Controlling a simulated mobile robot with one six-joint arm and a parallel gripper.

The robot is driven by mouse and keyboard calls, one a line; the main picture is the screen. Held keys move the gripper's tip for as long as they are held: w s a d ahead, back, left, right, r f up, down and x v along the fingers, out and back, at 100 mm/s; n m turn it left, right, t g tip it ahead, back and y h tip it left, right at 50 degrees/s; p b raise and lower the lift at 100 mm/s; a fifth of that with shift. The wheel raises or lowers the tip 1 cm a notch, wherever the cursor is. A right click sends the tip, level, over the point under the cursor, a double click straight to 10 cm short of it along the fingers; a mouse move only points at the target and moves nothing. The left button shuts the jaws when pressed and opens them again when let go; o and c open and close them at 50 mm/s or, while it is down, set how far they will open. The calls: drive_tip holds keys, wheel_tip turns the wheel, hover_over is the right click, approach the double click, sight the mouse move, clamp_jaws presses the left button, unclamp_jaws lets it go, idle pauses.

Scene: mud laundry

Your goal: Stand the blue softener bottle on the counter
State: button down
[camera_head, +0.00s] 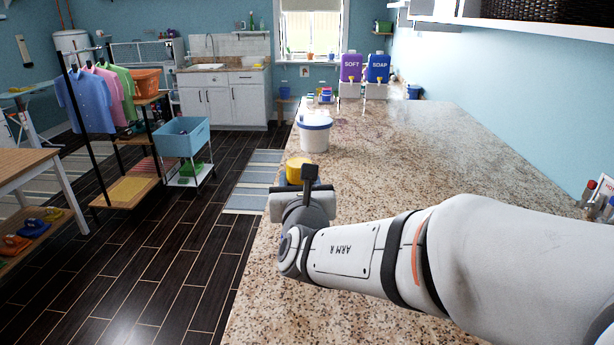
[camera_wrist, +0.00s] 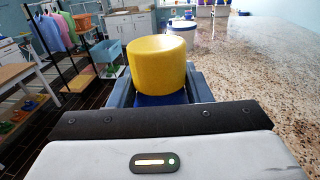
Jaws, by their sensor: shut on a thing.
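The blue softener bottle shows mainly as its yellow cap (camera_head: 297,168) in the head view, just beyond my gripper (camera_head: 303,192). In the wrist view the large yellow cap (camera_wrist: 158,62) stands upright, with a strip of blue body (camera_wrist: 161,99) below it between the jaws. My gripper is shut on the bottle. The speckled granite counter (camera_head: 400,165) lies to the right, and the gripper is close to its left edge. The lower bottle is hidden, so I cannot tell whether it touches the counter.
A white tub with a blue rim (camera_head: 314,136) stands on the counter beyond the bottle. Purple SOFT (camera_head: 351,67) and blue SOAP (camera_head: 377,68) dispensers stand at the far end. The counter's middle is clear. Dark floor and a blue-bin cart (camera_head: 181,138) lie left.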

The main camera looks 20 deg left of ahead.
drive_tip(key=shift+r, duration=0.1)
drive_tip(key=c, duration=1.2)
unclamp_jaws()
drive_tip(key=shift+f, duration=0.2)
drive_tip(key=o, duration=0.5)
drive_tip(key=shift+c, duration=0.2)
drive_tip(key=shift+r, duration=0.1)
drive_tip(key=shift+r, duration=0.15)
drive_tip(key=b+v, duration=0.2)
drive_tip(key=v, duration=1)
drive_tip(key=shift+d, duration=0.1)
